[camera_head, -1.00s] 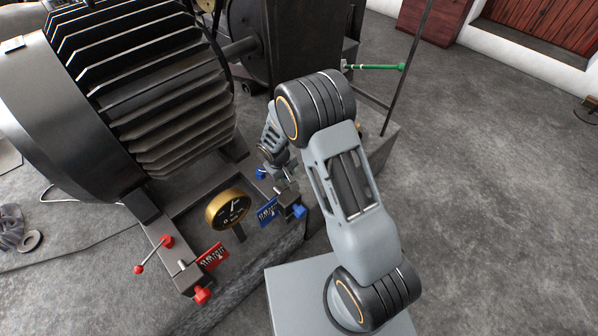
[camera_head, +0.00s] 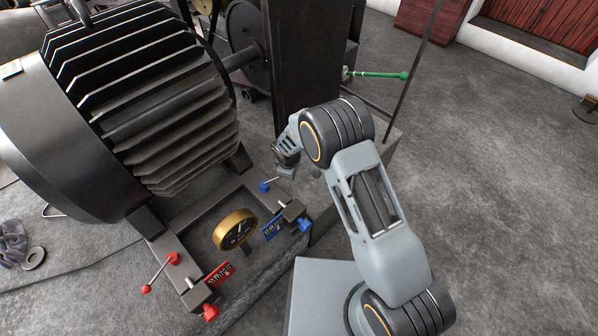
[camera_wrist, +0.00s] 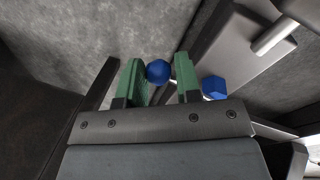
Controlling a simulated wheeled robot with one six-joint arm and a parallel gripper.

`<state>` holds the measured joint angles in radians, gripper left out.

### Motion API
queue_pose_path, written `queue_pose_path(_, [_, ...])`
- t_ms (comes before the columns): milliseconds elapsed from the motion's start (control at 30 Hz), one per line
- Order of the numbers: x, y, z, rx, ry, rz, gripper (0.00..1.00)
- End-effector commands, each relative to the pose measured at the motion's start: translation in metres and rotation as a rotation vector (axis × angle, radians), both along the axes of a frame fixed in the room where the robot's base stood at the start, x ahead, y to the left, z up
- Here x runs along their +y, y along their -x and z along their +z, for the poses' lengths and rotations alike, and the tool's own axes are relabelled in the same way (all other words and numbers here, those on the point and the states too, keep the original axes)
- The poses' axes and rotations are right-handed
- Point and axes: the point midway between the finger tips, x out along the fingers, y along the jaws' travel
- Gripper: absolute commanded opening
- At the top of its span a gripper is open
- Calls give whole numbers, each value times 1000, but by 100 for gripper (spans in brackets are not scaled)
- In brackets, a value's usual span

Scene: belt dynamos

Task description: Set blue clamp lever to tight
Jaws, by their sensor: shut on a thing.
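The blue clamp lever has a blue hub (camera_head: 265,186) at the far right of the frame under the big motor. Its rod runs from the hub toward my gripper (camera_head: 287,173). In the wrist view the round blue lever knob (camera_wrist: 158,71) sits between my gripper's green fingers (camera_wrist: 159,80), which are shut on it. The blue hub (camera_wrist: 214,88) shows just right of the fingers. In the head view the knob is hidden by my gripper. A blue label plate (camera_head: 273,228) stands nearer, beside a blue bolt head (camera_head: 305,225); its lettering is too small to read.
A round brass-rimmed gauge (camera_head: 235,229) stands left of the blue plate. A red lever (camera_head: 173,258) and red label plate (camera_head: 220,274) are at the near left. The finned motor (camera_head: 150,100) fills the left. A green-handled rod (camera_head: 376,74) juts out behind my arm.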

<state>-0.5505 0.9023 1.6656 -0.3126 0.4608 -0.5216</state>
Motion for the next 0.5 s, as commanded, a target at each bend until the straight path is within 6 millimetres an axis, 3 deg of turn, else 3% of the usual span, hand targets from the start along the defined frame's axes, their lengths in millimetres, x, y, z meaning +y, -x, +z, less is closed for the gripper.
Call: queue_pose_path(500, [11, -4, 3, -13, -16, 4, 0])
